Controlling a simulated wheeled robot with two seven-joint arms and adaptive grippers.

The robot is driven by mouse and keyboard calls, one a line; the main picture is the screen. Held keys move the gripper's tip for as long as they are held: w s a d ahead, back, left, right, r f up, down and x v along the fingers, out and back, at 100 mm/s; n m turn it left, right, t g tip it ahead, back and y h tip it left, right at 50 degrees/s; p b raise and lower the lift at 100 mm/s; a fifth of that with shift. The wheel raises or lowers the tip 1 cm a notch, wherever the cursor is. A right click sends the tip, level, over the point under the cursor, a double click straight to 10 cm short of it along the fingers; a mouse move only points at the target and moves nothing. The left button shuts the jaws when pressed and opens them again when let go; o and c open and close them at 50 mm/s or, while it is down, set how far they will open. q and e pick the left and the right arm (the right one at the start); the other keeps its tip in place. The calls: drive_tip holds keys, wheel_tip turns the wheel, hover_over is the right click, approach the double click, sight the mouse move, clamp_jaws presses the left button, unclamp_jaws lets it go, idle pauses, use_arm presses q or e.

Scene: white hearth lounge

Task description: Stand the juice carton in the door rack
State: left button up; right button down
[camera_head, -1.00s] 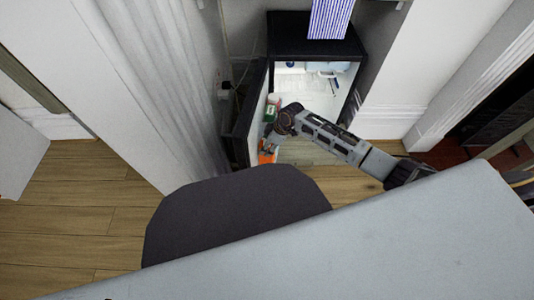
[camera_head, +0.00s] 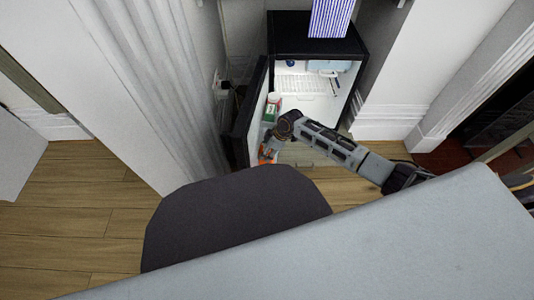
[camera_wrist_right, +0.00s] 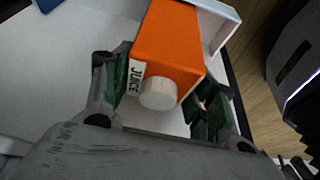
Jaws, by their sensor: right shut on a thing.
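The orange juice carton (camera_wrist_right: 168,45), with a white cap and a "JUICE" label, sits between the green-padded fingers of my right gripper (camera_wrist_right: 163,78) in the right wrist view. The gripper is shut on it. In the head view, the carton (camera_head: 265,155) is a small orange patch, mostly hidden by my right gripper (camera_head: 270,150), at the inner side of the open fridge door (camera_head: 250,112). A white rack wall (camera_wrist_right: 225,22) shows beside the carton in the wrist view. Whether the carton's base touches the rack is hidden. My left gripper is out of view.
The small black fridge (camera_head: 315,47) stands open with a white interior holding light-blue items (camera_head: 328,66). A green and white container with a reddish part (camera_head: 271,106) stands at the door, beyond my gripper. A white wall lies left of the door.

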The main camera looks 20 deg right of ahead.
drive_tip(key=shift+f, duration=0.75)
drive_tip(key=c, duration=0.7)
unclamp_jaws()
drive_tip(key=shift+o, duration=1.1)
drive_tip(key=shift+f, duration=0.1)
